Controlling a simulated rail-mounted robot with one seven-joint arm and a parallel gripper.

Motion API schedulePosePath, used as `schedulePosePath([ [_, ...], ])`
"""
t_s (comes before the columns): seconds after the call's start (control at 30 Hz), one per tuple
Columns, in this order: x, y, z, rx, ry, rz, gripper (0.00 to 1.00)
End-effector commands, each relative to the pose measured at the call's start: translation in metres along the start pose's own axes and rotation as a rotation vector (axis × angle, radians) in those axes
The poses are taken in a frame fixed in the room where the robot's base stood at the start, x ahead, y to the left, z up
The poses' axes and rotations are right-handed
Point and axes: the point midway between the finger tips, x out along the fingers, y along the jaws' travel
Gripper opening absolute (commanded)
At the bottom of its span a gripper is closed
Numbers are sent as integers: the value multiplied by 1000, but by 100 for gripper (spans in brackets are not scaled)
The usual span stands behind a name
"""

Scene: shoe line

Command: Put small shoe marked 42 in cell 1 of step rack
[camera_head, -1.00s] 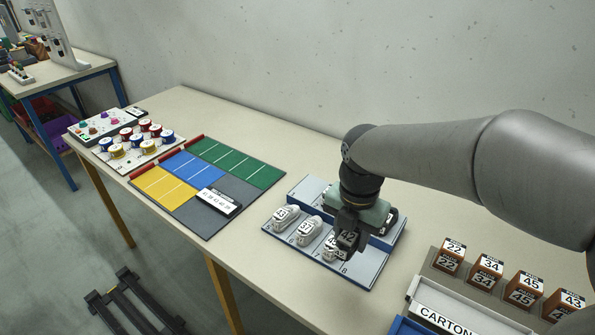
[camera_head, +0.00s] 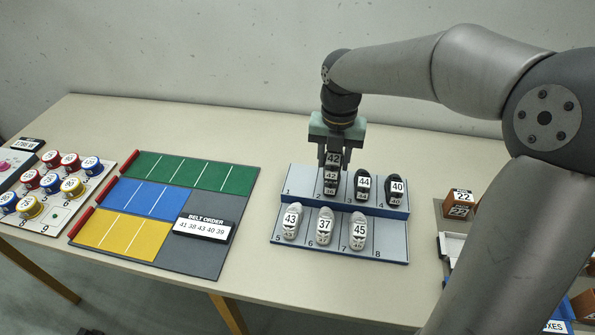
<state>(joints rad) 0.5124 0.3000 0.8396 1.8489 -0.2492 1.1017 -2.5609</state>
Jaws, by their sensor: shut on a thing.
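The small dark shoe marked 42 (camera_head: 331,176) is held between the fingers of my gripper (camera_head: 333,163). It is above the back row of the step rack (camera_head: 340,260), in line with cell 2 in the picture. Another shoe seems to be under it in cell 2, mostly hidden, with a small label that may read 36. Cell 1 (camera_head: 303,183), at the left end of the back row, looks empty. My gripper is right of cell 1 in the picture. The height of the held shoe over the rack is hard to tell.
Dark shoes 44 (camera_head: 362,186) and 40 (camera_head: 396,189) stand in the back row. White shoes 43 (camera_head: 292,222), 37 (camera_head: 325,228) and 45 (camera_head: 358,232) stand in the front row; cell 8 (camera_head: 391,240) is empty. The coloured belt board (camera_head: 218,178) lies to the left.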

Motion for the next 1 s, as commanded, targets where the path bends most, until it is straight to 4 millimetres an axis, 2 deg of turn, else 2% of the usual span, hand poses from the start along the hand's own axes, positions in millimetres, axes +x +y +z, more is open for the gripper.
schedulePosePath([
  [0.03, 6, 14, 6, -8, 5, 4, 16],
  [0.2, 27, 47, 28, -6, 6, 2, 16],
  [0.4, 61, 68, 43, -1, 2, 0, 16],
  [0.67, 76, 78, 50, 0, 1, 0, 16],
  [0.9, 108, 82, 53, 0, 1, -2, 16],
  [1.0, 111, 82, 54, 2, -2, 0, 16],
])
